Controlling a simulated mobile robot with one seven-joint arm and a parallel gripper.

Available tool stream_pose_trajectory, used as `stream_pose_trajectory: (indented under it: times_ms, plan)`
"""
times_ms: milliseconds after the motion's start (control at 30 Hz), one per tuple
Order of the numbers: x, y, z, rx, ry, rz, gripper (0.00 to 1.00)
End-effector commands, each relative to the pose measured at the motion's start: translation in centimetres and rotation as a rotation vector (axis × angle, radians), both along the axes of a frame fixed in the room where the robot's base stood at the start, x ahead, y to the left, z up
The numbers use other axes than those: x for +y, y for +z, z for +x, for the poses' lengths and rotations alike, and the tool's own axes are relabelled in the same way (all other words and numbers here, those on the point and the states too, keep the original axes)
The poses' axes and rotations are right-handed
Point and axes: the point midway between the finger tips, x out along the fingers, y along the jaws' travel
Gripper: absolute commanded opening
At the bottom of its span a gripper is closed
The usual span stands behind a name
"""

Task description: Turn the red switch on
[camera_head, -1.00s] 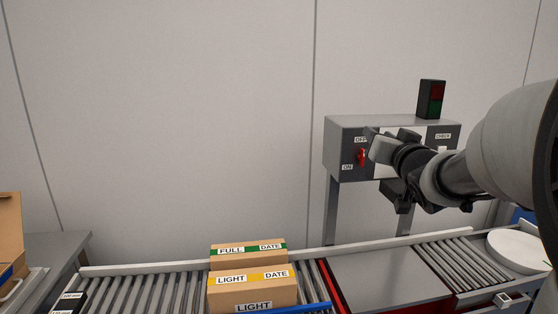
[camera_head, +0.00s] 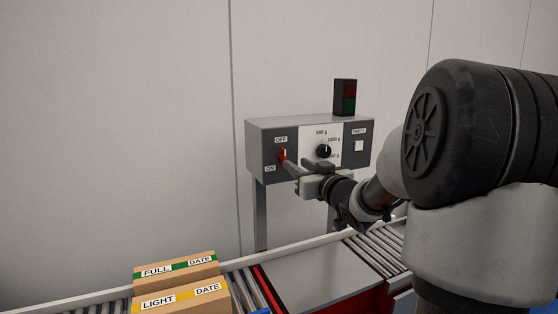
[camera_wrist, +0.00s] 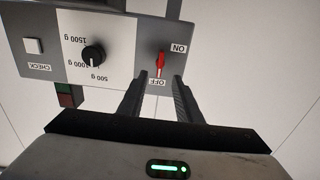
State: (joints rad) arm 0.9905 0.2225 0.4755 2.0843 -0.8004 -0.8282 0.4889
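The red switch (camera_head: 283,155) is on the left part of the grey control box's front, between an OFF label above and an ON label below. In the wrist view the switch (camera_wrist: 160,61) appears upside down, with ON above it and OFF below. I cannot tell clearly which way its lever is set. My gripper (camera_head: 290,166) is just in front of and slightly below the switch in the head view. In the wrist view my gripper's fingers (camera_wrist: 159,79) are apart with nothing between them, and the switch shows just beyond the gap between the tips.
The control box (camera_head: 262,145) also carries a black knob (camera_head: 323,151) with gram marks and a white CHECK button (camera_head: 359,146). A red and green lamp (camera_head: 345,97) stands on top. Below runs a roller conveyor with labelled cartons (camera_head: 180,303) at the left.

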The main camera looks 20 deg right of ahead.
Motion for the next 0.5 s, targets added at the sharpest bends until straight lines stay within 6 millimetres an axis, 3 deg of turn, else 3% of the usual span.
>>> stream_pose_trajectory:
  times_ms: [200,500]
  plan:
    - [0.2,-0.1,4.6,0.0,0.001,0.003,0.31]
    - [0.3,0.0,7.5,0.0,0.0,0.001,0.31]
